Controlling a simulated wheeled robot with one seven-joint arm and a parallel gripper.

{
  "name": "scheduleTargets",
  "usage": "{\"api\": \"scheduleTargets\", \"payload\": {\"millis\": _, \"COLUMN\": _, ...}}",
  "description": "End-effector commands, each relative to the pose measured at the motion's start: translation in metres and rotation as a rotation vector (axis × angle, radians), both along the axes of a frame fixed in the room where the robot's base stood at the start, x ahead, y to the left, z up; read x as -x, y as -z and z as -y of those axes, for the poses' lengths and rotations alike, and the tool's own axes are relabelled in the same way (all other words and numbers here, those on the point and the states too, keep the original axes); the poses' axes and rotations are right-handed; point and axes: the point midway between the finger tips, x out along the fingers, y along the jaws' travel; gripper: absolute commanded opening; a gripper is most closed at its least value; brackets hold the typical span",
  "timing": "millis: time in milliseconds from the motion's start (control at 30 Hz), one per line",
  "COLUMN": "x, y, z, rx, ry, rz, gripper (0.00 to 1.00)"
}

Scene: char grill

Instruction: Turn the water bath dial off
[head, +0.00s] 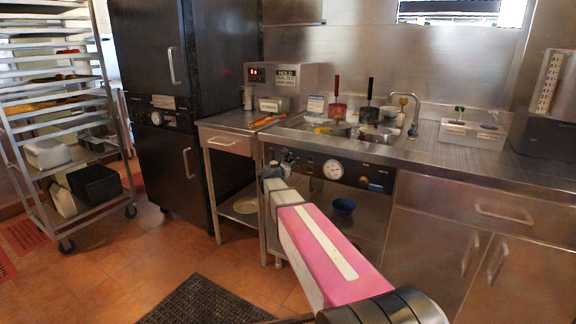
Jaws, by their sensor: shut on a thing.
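The water bath (355,151) is a steel basin set in the counter, with pots and ladles in it. Its black front panel (310,162) carries a round white gauge (333,169). My arm reaches forward from the bottom right to the left part of this panel. My gripper (283,163) is there, small and dark in the head view, and shut on the water bath dial. The dial is mostly hidden by the gripper, so its pointer and setting cannot be read.
A side table (228,143) and a black cabinet (160,190) stand to the left, steel drawers (503,213) to the right. A dark mat (208,302) lies on the open tiled floor.

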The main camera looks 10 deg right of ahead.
Motion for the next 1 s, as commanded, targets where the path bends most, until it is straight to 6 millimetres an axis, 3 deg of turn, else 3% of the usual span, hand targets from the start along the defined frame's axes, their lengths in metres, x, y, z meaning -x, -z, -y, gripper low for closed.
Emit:
{"api": "scheduleTargets", "payload": {"millis": 833, "x": 0.0009, "y": 0.0013, "z": 0.0001, "rx": 0.098, "ry": -0.001, "rz": -0.095, "gripper": 0.18}}
{"api": "scheduleTargets", "payload": {"millis": 867, "x": 0.0009, "y": 0.0013, "z": 0.0001, "rx": 0.098, "ry": -0.001, "rz": -0.095, "gripper": 0.48}}
{"api": "scheduleTargets", "payload": {"millis": 900, "x": 0.0009, "y": 0.0013, "z": 0.0001, "rx": 0.098, "ry": -0.001, "rz": -0.095, "gripper": 0.61}}
{"api": "scheduleTargets", "payload": {"millis": 1000, "x": 0.0009, "y": 0.0010, "z": 0.0004, "rx": 0.099, "ry": -0.001, "rz": -0.095, "gripper": 0.65}}
